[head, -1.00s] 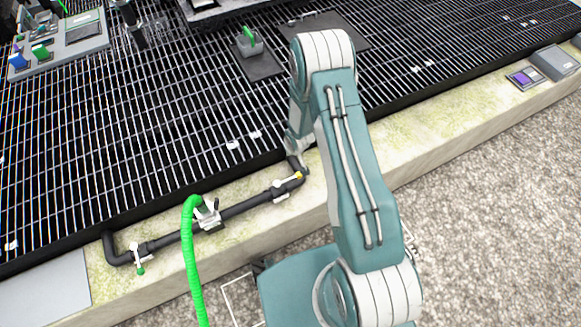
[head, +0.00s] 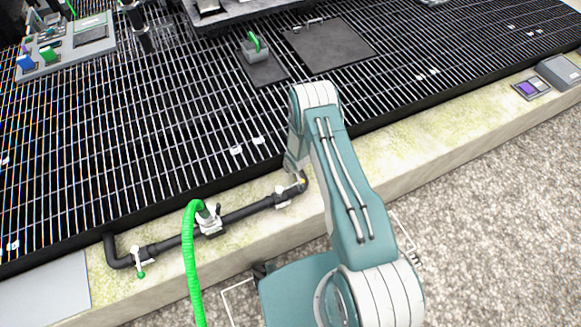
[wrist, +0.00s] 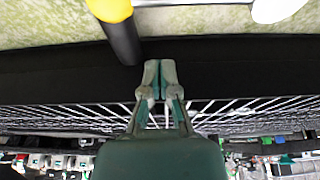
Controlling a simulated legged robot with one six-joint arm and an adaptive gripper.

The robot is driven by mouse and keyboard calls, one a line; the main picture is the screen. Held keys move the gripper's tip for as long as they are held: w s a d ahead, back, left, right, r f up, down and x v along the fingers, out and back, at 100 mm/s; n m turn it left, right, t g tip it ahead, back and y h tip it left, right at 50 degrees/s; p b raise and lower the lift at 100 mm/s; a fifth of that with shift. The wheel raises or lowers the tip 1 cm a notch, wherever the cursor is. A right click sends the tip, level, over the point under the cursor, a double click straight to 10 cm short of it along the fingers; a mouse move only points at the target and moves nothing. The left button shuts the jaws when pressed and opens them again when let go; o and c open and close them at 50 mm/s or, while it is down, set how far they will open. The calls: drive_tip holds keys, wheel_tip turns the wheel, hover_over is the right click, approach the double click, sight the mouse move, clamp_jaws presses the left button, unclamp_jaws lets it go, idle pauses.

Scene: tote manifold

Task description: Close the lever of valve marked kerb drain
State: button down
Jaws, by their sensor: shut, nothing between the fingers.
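A black pipe (head: 240,213) with valves runs along the pale kerb. The right valve (head: 282,196) has a white lever; a yellow tip (head: 301,181) shows beside my gripper (head: 294,166). The left valve (head: 140,258) has a white lever with a green tip, pointing toward the kerb's front. No valve marking is readable, so I cannot tell which is kerb drain. In the wrist view my gripper (wrist: 160,75) is shut and empty. A yellow rounded end (wrist: 110,9) is ahead and left of the fingers, apart from them, with a dark bar beside it. A white rounded part (wrist: 278,9) is at upper right.
Black grating (head: 130,150) lies behind the kerb (head: 440,125). A grey box with a green handle (head: 254,48) stands on it. A purple-faced panel (head: 527,88) lies at right.

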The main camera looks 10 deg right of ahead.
sight(296, 183)
drive_tip(key=shift+s+d+f, duration=0.1)
drive_tip(key=shift+s+f, duration=0.05)
drive_tip(key=shift+s, duration=0.5)
drive_tip(key=shift+s+d+f, duration=0.15)
drive_tip(key=shift+s, duration=0.45)
drive_tip(key=shift+s+d+f, duration=0.1)
drive_tip(key=shift+s+f, duration=0.05)
drive_tip(key=shift+s, duration=0.5)
drive_tip(key=shift+s+d+m+h, duration=0.15)
drive_tip(key=shift+s+m+h, duration=0.15)
drive_tip(key=shift+s+m, duration=0.35)
drive_tip(key=shift+s+d+m+h, duration=0.1)
drive_tip(key=shift+s+m+h, duration=0.3)
drive_tip(key=shift+m, duration=0.75)
drive_tip(key=s+a+m+g+h, duration=0.1)
drive_tip(key=s+a+m+h, duration=0.1)
drive_tip(key=s+m, duration=0.5)
drive_tip(key=shift+a+m+g+h, duration=0.4)
drive_tip(key=shift+a+m, duration=0.5)
drive_tip(key=shift+m, duration=0.7)
drive_tip(key=shift+s+a, duration=0.1)
drive_tip(key=shift+a, duration=0.1)
drive_tip(key=shift+d, duration=0.1)
